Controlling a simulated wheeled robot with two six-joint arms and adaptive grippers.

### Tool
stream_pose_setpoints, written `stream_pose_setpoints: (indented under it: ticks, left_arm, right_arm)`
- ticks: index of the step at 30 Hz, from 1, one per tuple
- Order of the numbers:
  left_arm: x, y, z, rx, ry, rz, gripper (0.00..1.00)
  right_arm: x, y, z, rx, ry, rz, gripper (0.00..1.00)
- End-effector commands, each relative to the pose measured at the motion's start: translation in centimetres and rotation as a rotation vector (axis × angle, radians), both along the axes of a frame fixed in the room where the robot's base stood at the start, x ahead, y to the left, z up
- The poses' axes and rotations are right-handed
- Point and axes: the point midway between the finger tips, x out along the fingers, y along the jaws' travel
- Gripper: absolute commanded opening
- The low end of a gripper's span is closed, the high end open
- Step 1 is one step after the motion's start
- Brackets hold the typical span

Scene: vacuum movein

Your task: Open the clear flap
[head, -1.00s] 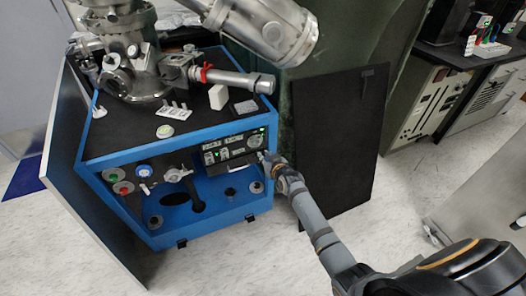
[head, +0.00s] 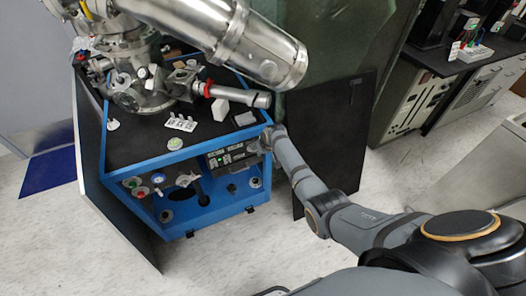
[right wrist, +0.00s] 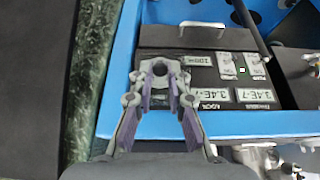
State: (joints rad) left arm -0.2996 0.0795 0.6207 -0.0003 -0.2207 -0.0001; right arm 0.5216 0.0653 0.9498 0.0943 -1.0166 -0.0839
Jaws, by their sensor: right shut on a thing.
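My right gripper (head: 268,136) is at the upper right of the control panel (head: 222,158) in the front of the blue cart (head: 192,151). In the right wrist view my right gripper (right wrist: 160,68) has its fingertips close together in front of the panel (right wrist: 207,88) with its number displays. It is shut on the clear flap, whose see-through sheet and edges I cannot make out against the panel. The fingers hide part of the panel. My left gripper is not in view.
A steel vacuum chamber (head: 140,92) stands on the cart's black top, with a large steel cylinder (head: 262,55) above. A dark board (head: 345,135) leans behind my right arm. The floor (head: 75,240) in front of the cart is clear.

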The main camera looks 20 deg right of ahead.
Motion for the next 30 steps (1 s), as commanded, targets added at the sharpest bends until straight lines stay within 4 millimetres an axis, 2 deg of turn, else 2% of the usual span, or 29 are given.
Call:
stream_pose_setpoints:
  ticks: [13,30]
  left_arm:
    - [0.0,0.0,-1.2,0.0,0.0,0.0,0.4]
    - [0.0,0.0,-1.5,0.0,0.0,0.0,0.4]
  right_arm:
    - [0.7,0.0,2.1,-0.008,0.24,0.001,0.0]
    - [0.7,0.1,2.5,-0.01,0.284,0.001,0.0]
